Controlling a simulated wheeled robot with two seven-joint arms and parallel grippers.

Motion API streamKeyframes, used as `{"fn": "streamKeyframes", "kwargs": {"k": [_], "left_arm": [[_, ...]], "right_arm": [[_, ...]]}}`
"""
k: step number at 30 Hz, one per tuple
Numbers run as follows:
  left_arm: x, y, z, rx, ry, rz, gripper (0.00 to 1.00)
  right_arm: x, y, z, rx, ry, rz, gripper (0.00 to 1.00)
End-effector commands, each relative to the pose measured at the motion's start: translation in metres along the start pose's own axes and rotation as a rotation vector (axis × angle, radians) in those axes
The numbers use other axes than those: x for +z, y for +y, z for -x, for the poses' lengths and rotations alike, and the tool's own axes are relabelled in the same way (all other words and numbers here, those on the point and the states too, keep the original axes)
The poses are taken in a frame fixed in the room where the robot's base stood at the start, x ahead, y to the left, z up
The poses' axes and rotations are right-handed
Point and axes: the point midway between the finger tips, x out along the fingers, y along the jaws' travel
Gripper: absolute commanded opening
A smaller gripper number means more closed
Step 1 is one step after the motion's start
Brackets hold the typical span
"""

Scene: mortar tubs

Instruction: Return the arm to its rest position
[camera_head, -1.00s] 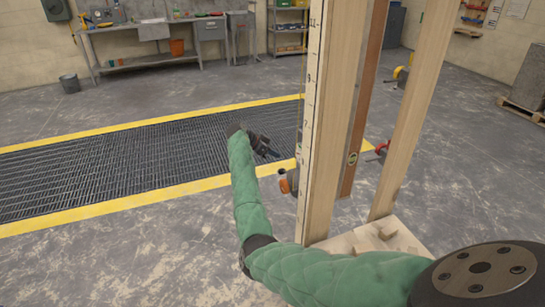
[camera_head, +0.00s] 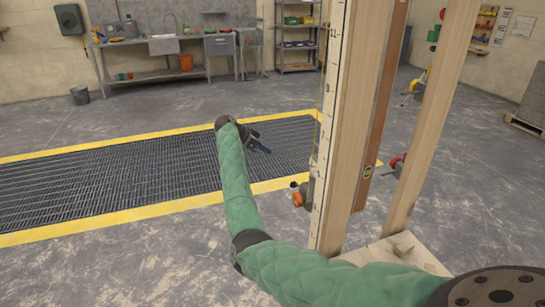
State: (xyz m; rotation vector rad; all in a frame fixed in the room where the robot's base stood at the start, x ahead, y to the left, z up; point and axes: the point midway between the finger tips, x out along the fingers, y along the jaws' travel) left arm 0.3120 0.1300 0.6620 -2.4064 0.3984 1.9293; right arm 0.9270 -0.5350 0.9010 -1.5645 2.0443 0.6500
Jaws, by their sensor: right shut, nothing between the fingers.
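My right arm, in a green quilted sleeve, comes in from the lower right and bends up at the middle of the head view. My right gripper (camera_head: 260,143) is at its far end, dark and small, over the floor grating. It is shut and holds nothing. It stands to the left of the wooden post frame and apart from it. My left arm and gripper are not in view.
A wooden frame of upright posts (camera_head: 355,140) with a measuring strip stands close on the right, beside my arm. A yellow-edged floor grating (camera_head: 110,180) lies to the left.

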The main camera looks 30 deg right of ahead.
Motion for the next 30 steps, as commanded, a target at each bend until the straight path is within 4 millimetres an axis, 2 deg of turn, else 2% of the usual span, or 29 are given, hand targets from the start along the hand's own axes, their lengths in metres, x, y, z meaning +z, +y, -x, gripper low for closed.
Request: {"fn": "streamKeyframes", "kwargs": {"k": [6, 22, 30], "left_arm": [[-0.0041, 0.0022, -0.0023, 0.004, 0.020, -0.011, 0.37], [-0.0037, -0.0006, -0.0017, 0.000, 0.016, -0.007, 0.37], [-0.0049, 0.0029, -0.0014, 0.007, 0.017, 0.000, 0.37]], "right_arm": [[0.0003, -0.0028, 0.0090, -0.001, 0.000, 0.000, 0.00], [0.0004, -0.0027, 0.0089, 0.000, 0.000, 0.007, 0.00], [0.0012, -0.0045, 0.0088, -0.010, -0.003, 0.187, 0.00]]}}
